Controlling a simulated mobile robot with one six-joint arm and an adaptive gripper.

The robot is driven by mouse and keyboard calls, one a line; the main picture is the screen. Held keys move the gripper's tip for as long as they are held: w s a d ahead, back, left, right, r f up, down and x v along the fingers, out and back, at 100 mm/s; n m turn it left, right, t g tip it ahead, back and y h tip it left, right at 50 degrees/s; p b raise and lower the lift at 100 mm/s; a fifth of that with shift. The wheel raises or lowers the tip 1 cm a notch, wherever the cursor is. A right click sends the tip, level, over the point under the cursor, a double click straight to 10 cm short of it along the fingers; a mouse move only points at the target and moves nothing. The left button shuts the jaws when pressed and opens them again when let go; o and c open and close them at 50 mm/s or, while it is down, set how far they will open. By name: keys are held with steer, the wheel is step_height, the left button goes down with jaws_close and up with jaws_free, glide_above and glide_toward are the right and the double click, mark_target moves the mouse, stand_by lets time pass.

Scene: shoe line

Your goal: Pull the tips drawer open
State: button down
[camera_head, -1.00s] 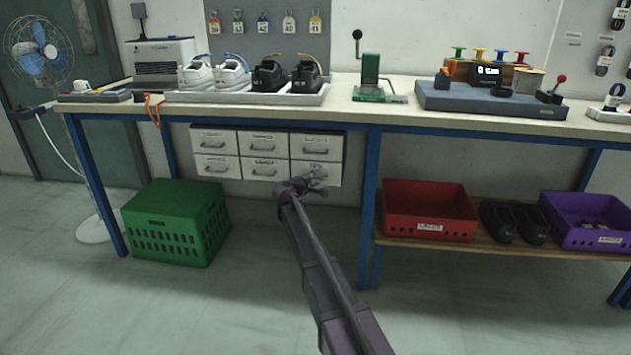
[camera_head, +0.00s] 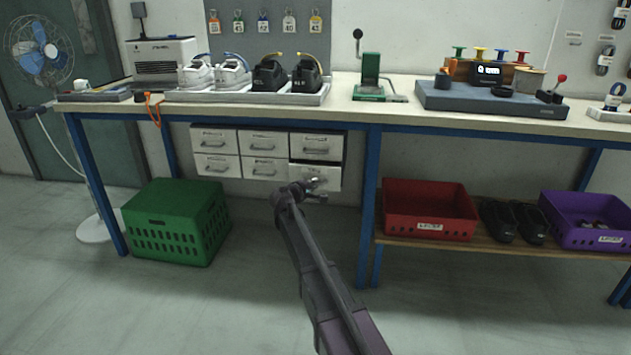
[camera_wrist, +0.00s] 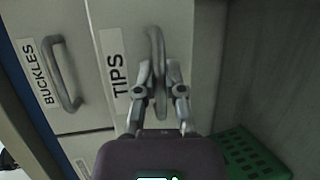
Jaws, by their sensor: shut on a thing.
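The tips drawer (camera_head: 301,173) is the lower right one in the white drawer unit under the bench. Its front stands a little out from its neighbours, with a strip of its top edge showing. In the wrist view the drawer front (camera_wrist: 120,14) carries a TIPS label, and its grey bar handle (camera_wrist: 156,45) is between my fingers. My gripper (camera_head: 317,184) is shut on that handle, as the wrist view shows (camera_wrist: 160,78). The gripper hides part of the handle in the head view.
The buckles drawer (camera_head: 316,144), just above, is shut. A green crate (camera_head: 172,226) stands on the floor to the left. A blue bench leg (camera_head: 368,200) is close on the right, beside a shelf with a red bin (camera_head: 430,205). The floor before the drawers is clear.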

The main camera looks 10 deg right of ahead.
steer(key=s+a, duration=0.2)
steer(key=s, duration=0.5)
steer(key=s+a, duration=0.2)
steer(key=s, duration=0.5)
steer(key=shift+a, duration=0.25)
steer(key=c, duration=0.7)
jaws_free()
steer(key=shift+w, duration=0.1)
